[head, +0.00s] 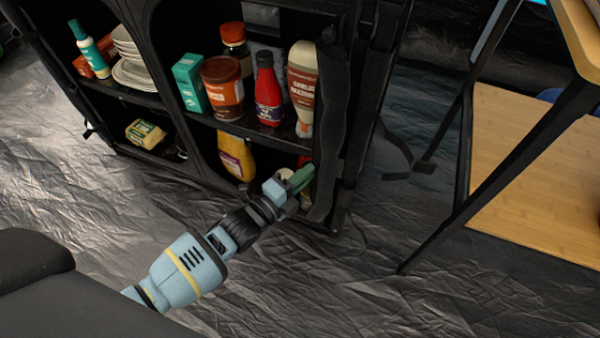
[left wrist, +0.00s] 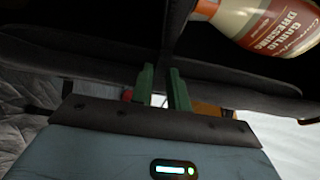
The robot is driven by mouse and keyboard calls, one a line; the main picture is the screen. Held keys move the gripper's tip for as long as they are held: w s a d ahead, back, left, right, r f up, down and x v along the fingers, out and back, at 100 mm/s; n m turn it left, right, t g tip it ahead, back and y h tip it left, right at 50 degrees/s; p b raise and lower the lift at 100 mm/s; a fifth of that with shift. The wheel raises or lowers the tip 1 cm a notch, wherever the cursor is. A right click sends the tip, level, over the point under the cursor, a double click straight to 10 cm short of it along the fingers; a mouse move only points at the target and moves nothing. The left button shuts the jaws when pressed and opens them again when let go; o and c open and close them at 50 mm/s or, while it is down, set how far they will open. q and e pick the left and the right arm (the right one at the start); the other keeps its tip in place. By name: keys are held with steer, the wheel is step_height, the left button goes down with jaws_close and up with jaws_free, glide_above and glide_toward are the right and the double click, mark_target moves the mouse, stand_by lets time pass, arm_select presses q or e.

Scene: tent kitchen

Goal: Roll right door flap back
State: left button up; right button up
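The black fabric cabinet (head: 205,105) stands open at the front, with its shelves showing. The right door flap (head: 328,125) is a dark, bunched strip hanging down the right edge of the opening. In the left wrist view a dark fabric band (left wrist: 75,62), which seems to be the flap, crosses the picture beyond the fingers. My left gripper (head: 300,180) is at the lower part of the flap, on its left side. Its green fingers (left wrist: 163,88) stand apart with a gap between them; I see no cloth clearly pinched. My right gripper is not in view.
A red ketchup bottle (head: 268,92) and a garlic dressing bottle (head: 302,85) stand on the shelf close to the flap. A yellow bottle (head: 235,152) is below. A wooden-topped table (head: 575,35) with dark legs stands at right. Crinkled grey floor (head: 290,280) lies in front.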

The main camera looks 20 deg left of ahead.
arm_select(q)
steer(key=shift+o, duration=1.4)
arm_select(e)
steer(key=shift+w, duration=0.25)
arm_select(q)
steer(key=shift+a, duration=0.1)
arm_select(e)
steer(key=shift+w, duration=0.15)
arm_select(q)
steer(key=p+v, duration=0.2)
steer(key=v, duration=0.5)
steer(key=shift+s+p, duration=0.3)
steer(key=shift+p, duration=0.05)
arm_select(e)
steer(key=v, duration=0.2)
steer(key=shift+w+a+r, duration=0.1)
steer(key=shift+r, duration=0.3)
arm_select(q)
steer(key=shift+a, duration=0.1)
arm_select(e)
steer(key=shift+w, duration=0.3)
arm_select(q)
steer(key=shift+r, duration=0.15)
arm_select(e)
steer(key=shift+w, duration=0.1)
